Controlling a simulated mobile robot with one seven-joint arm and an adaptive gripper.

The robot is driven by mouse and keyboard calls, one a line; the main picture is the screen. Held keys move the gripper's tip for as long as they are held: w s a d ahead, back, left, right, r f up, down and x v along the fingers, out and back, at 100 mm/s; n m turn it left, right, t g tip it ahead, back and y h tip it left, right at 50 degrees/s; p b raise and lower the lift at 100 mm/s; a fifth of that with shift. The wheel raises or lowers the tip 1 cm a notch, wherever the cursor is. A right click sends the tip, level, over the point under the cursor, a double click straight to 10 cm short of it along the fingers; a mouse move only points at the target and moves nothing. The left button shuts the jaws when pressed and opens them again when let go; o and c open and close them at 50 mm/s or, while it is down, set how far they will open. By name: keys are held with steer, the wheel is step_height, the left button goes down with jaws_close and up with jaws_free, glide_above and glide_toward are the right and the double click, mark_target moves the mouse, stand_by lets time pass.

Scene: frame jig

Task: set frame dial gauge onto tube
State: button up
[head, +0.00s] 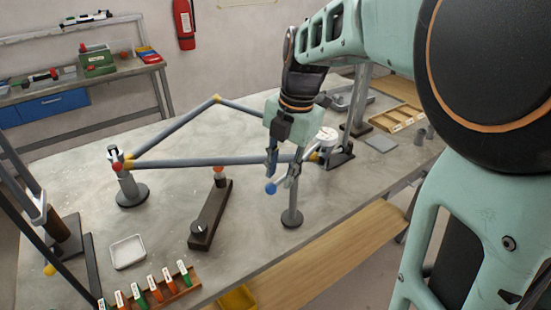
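A pale round part (327,137), which looks like the dial gauge, shows just right of my gripper by the right end of the near tube. Its details are too small to read. The grey-blue tube (205,162) runs across the jig, with yellow joints at its ends. My gripper (281,168) points down at the tube's right part, its fingers overlapping the tube in the head view. A pale rod ending in a blue ball (271,188) crosses by the fingertips. I cannot tell whether the fingers touch or hold the rod, the tube or the gauge.
A post with a round base (291,217) stands below my gripper. A left post (130,190) carries a red knob. A dark block (211,215), a white tray (128,252) and a rack of tagged tools (160,287) occupy the front-left table. A wooden tray (397,118) lies right.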

step_height(320, 180, up, 10)
steer(key=s+d, duration=0.1)
steer(key=shift+d, duration=0.2)
steer(key=shift+f, duration=0.1)
